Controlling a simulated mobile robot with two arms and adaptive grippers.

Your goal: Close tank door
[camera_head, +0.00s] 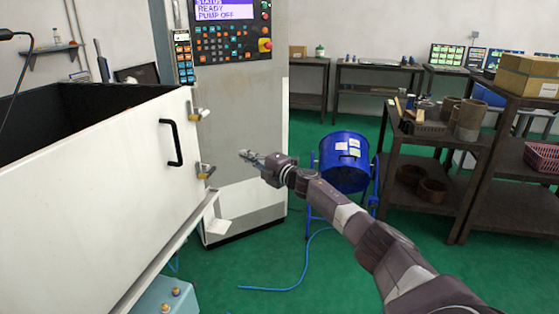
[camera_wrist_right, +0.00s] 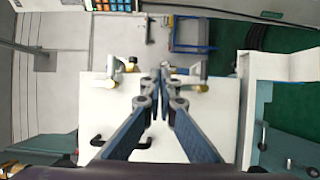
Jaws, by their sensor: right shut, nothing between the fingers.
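The tank door appears to be the white panel (camera_head: 100,180) at the left of the head view, with a black bar handle (camera_head: 172,143) near its right end. Two latches with brass-coloured parts, an upper one (camera_head: 198,112) and a lower one (camera_head: 205,170), sit at that end. My right gripper (camera_head: 246,154) is shut and empty, to the right of the handle and apart from it. In the right wrist view the shut fingers (camera_wrist_right: 161,72) overlap the white panel (camera_wrist_right: 215,110) and partly hide the handle. My left gripper is not in view.
A grey machine cabinet with a control panel (camera_head: 228,30) stands behind the gripper. A blue drum (camera_head: 344,165) stands to the right, with a blue hose (camera_head: 285,288) on the green floor. Dark shelves (camera_head: 435,150) with pots and a cardboard box (camera_head: 525,75) are farther right.

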